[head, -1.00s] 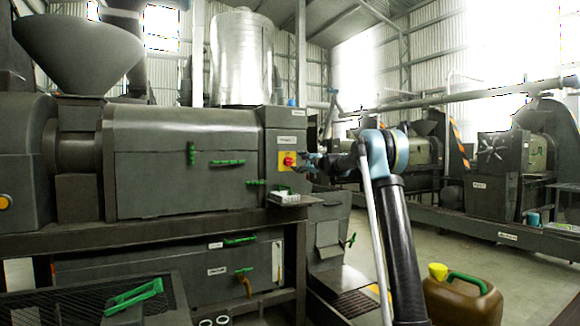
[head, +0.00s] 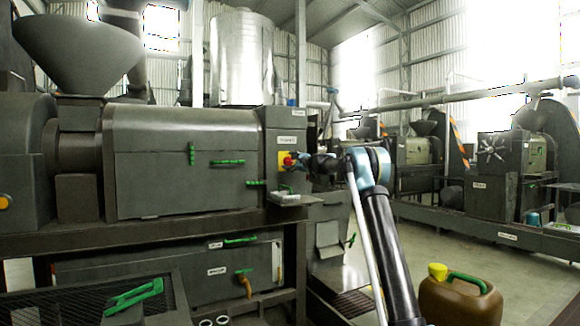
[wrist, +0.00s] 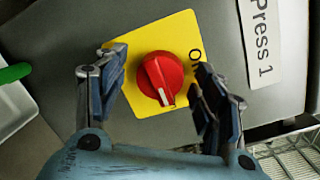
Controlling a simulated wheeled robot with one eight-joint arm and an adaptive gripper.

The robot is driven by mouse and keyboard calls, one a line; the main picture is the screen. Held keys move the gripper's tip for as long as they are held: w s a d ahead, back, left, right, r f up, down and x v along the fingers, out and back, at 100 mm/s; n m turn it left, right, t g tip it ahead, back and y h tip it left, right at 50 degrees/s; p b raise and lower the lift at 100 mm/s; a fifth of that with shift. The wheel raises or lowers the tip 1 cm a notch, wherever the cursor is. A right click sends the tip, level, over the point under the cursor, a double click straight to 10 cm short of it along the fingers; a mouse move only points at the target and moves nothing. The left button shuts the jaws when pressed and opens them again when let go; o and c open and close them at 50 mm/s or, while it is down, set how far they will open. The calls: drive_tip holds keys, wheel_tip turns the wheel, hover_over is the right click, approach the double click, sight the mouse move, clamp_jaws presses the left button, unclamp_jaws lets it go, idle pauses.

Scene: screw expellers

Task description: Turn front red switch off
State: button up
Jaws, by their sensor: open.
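The red switch (wrist: 161,78) is a round knob with a white mark on a yellow plate (wrist: 185,30), on the grey press panel. It also shows in the head view (head: 287,160) at the right end of the machine. In the wrist view its white mark points down and slightly right. My gripper (wrist: 160,95) is open, with one finger on each side of the knob. I cannot tell whether either finger touches it. Part of the lettering on the plate is hidden by the right finger. In the head view my gripper (head: 303,162) is at the panel.
A "Press 1" label (wrist: 265,42) is right of the plate. A small tray (head: 285,199) juts out below the switch. A brown jerrycan (head: 458,302) stands on the floor at the lower right. Open floor lies behind it.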

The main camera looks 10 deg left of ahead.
drive_tip(key=shift+c, duration=0.3)
drive_tip(key=c, duration=0.9)
drive_tip(key=shift+a, duration=0.1)
drive_tip(key=shift+c, duration=0.5)
